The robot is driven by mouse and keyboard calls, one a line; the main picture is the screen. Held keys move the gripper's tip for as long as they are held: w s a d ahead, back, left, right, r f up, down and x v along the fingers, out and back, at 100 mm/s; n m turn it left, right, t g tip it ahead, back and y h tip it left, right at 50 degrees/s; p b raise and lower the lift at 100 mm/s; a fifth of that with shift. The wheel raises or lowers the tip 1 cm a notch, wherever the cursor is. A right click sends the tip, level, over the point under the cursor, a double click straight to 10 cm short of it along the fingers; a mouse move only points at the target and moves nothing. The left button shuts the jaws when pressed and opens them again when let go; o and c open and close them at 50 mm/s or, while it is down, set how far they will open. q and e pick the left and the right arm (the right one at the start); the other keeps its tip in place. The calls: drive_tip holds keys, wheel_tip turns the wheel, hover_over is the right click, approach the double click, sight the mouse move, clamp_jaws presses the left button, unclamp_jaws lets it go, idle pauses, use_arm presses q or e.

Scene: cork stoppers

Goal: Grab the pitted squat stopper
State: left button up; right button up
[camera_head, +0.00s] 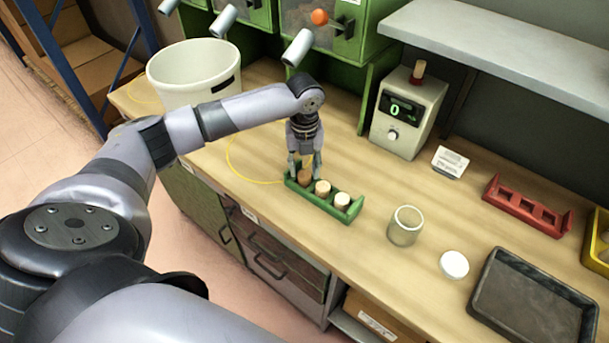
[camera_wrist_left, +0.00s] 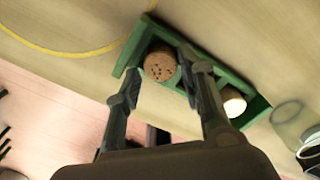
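A green rack (camera_head: 316,202) on the workbench holds three stoppers in a row. The brown stopper (camera_head: 305,177) is at its left end; in the left wrist view its top (camera_wrist_left: 159,66) shows dark pits. A pale stopper (camera_head: 322,187) is in the middle and another pale stopper (camera_head: 342,200) at the right end. My left gripper (camera_head: 304,170) points down over the rack's left end. In the left wrist view its fingers (camera_wrist_left: 160,70) are apart, either side of the pitted stopper; whether they touch it I cannot tell. My right gripper is out of view.
A glass jar (camera_head: 405,226), a white lid (camera_head: 454,264) and a dark tray (camera_head: 534,300) are to the right. A scale (camera_head: 408,112) with a stopper (camera_head: 418,70) on top and a red rack (camera_head: 527,206) stand farther back. A white bucket (camera_head: 194,76) is at the left.

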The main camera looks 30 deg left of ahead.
use_arm(q)
wheel_tip(320, 180, down, 2)
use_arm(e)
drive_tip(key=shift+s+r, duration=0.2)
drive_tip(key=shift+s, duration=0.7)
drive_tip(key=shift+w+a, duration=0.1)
use_arm(q)
drive_tip(key=c, duration=0.4)
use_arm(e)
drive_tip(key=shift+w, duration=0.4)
use_arm(q)
drive_tip(key=shift+r, duration=0.1)
